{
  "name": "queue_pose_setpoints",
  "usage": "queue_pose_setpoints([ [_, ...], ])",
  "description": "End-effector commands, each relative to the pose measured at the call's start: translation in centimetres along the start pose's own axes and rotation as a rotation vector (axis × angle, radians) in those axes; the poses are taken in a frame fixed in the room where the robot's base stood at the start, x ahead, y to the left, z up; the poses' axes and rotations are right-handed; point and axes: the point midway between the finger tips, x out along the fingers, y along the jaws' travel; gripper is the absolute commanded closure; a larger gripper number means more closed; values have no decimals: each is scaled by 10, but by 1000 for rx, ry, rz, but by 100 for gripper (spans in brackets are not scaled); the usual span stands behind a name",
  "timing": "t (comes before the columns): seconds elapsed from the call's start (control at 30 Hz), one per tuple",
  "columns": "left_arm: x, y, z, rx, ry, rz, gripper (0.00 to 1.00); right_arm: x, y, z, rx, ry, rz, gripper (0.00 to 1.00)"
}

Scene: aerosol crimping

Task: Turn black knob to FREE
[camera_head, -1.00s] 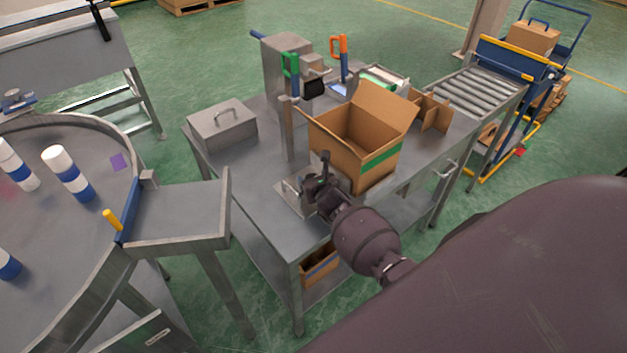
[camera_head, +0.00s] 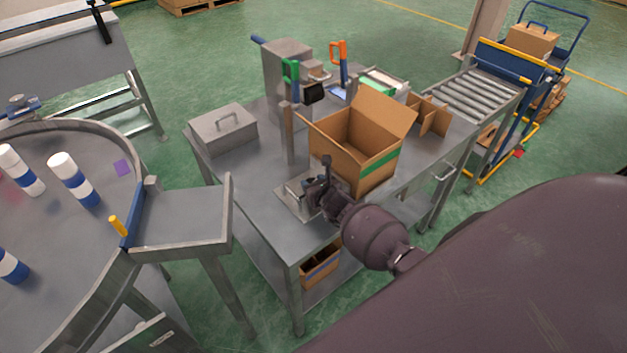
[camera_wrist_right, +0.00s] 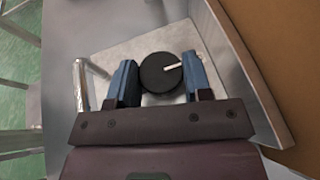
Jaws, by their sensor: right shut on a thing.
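The black knob (camera_wrist_right: 160,73) is a round disc with a white pointer line, seen from above in the right wrist view. Its pointer runs from near the centre to the right and slightly up. It sits over a light metal plate (camera_wrist_right: 125,50). My right gripper (camera_wrist_right: 160,80) has its two blue fingers on either side of the knob and is shut on it. In the head view my right gripper (camera_head: 318,190) is at the small fixture on the table's near side, and it hides the knob there. No FREE label is readable. My left gripper is not in view.
An open cardboard box (camera_head: 350,150) stands right behind my right gripper. A rotary table (camera_head: 110,170) with blue-white cans is at the left.

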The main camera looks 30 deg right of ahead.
Motion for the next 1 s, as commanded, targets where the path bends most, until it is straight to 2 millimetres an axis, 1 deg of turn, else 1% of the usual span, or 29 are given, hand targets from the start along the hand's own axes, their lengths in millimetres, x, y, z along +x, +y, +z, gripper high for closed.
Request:
queue_pose_setpoints([
  [0.03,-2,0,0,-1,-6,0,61,0,-1,4,-5,-3,8,78],
  [0.37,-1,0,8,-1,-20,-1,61,0,0,2,-7,-4,17,78],
  [0.4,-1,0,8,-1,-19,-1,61,0,-1,2,-7,-4,17,51],
  [0.53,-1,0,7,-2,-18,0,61,0,-1,1,-6,-3,16,31],
  [0.57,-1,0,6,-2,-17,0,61,0,-1,1,-6,-2,16,29],
  [0.87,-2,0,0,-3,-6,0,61,-1,-1,0,-6,0,15,29],
  [1.0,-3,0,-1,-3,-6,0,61,-10,-2,0,-6,1,14,29],
])
